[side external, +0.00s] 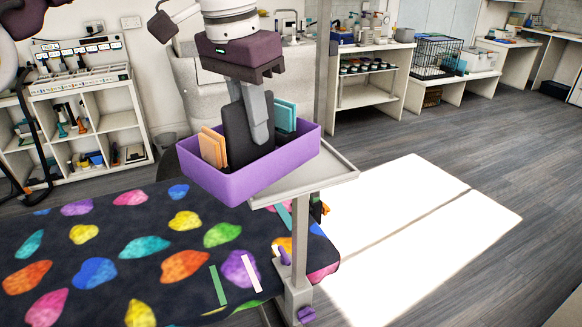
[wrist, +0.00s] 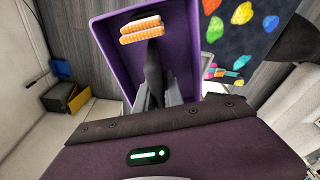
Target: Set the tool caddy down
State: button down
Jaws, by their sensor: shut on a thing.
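The purple tool caddy (side external: 255,178) is upright and level in the side view, overlapping the left part of a pale grey tray (side external: 335,178) on a post. I cannot tell whether its base touches the tray. A dark upright handle (side external: 236,130) stands in the caddy's middle. My gripper (side external: 260,128) is shut on this handle from above. The caddy holds orange pieces (side external: 213,147) at the left and teal pieces (side external: 286,115) at the right. In the wrist view the caddy (wrist: 183,45) shows the orange pieces (wrist: 140,28) beyond the handle (wrist: 154,72); the teal pieces are hidden.
A grooming table (side external: 130,235) with a dark, colourfully patterned cover lies below and left. The tray's post (side external: 300,245) and a taller upright pole (side external: 322,70) stand close to the caddy. Shelves (side external: 85,120) line the back. The floor at right is clear.

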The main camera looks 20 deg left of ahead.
aim_at(256, 156)
jog(key=shift+s+d+f, duration=0.15)
jog(key=shift+d+f, duration=0.05)
jog(key=shift+f, duration=2.3)
jog(key=shift+f, duration=0.2)
jog(key=shift+f, duration=0.25)
jog(key=c, duration=1.5)
grip_release()
jog(key=shift+o, duration=0.2)
